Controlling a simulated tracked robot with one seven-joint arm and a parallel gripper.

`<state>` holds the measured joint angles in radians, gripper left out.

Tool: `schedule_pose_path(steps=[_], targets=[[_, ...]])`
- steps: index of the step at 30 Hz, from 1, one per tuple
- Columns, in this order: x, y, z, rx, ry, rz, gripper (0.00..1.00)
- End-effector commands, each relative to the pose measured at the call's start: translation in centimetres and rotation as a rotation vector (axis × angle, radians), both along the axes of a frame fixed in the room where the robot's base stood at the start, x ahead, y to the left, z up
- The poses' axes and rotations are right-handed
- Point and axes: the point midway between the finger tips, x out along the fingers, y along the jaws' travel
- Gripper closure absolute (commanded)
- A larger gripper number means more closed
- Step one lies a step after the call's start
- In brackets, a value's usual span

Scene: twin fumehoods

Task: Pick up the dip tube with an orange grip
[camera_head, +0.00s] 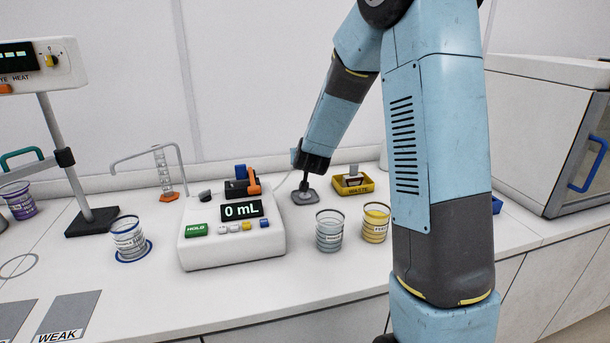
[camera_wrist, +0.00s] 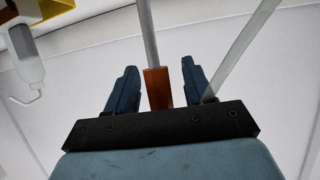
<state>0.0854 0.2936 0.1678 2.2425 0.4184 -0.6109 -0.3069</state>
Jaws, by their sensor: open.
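In the wrist view the dip tube's orange grip (camera_wrist: 158,88) stands between the two fingers of my gripper (camera_wrist: 158,85). A thin grey tube (camera_wrist: 148,30) runs up from it to the top edge of the picture. The fingers are spread, with a gap on both sides of the grip. In the head view my gripper (camera_head: 306,182) points down just above a small grey base (camera_head: 305,197), right of the pump unit. I cannot make out the dip tube's grip there.
The pump unit (camera_head: 231,239) reads 0 mL. A yellow waste tray (camera_head: 353,190) is close right of my gripper. Two beakers, one clear (camera_head: 329,237) and one yellow (camera_head: 375,228), stand in front. Another pale rod (camera_wrist: 243,48) runs beside the right finger.

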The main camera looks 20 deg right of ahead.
Motion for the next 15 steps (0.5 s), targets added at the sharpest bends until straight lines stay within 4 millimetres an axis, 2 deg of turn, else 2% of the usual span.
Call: schedule_pose_path(steps=[2,15], targets=[[-0.01,0.0,-0.01,0.0,0.0,0.0,0.51],[-0.03,0.01,-0.01,0.0,0.0,0.0,0.93]])
